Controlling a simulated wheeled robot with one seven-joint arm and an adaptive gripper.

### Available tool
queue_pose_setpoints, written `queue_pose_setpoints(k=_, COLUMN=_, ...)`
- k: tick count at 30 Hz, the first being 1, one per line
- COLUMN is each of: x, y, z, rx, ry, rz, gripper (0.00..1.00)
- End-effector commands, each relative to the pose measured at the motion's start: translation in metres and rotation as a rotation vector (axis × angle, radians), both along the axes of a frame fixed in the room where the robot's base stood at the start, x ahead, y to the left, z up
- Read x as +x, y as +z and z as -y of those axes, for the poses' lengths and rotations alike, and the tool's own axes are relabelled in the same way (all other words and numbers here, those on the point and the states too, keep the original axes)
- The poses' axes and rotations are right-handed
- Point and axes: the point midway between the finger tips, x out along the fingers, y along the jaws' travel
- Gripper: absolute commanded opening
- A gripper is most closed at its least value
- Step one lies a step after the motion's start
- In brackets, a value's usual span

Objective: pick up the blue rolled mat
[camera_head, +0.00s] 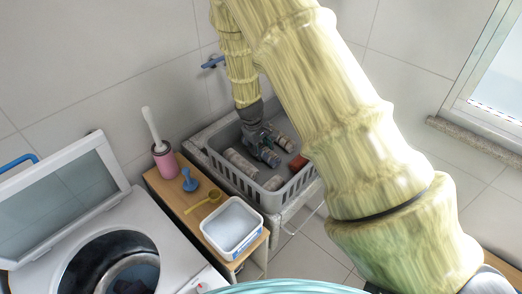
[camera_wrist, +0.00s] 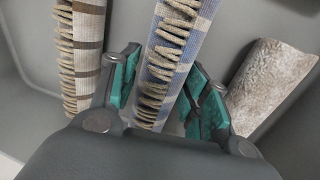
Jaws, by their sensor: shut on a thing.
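The blue rolled mat (camera_wrist: 168,62), blue and white checked with a beige fringe, stands in the middle of the wrist view between my gripper's teal-padded fingers. My gripper (camera_wrist: 160,95) is shut on it, with one finger on each side. In the head view, my gripper (camera_head: 262,148) reaches down into the grey basket (camera_head: 276,198). The blue mat (camera_head: 268,157) shows there just below the fingers, partly hidden by them. In the wrist view its lower end is hidden behind my gripper.
A brown-striped roll (camera_wrist: 86,50) lies to the left and a mottled grey-beige roll (camera_wrist: 266,85) to the right. The basket walls surround them.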

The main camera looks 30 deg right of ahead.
Motion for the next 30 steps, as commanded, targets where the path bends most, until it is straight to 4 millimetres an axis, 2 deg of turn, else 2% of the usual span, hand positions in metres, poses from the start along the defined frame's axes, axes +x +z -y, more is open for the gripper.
queue_pose_setpoints(k=18, x=0.001, y=0.076, z=0.000, rx=0.000, ry=0.001, rz=0.003, gripper=0.21)
queue_pose_setpoints(k=24, x=0.001, y=0.090, z=0.000, rx=0.000, ry=0.000, rz=0.002, gripper=0.21)
queue_pose_setpoints(k=30, x=0.000, y=0.094, z=0.000, rx=0.000, ry=0.000, rz=0.000, gripper=0.21)
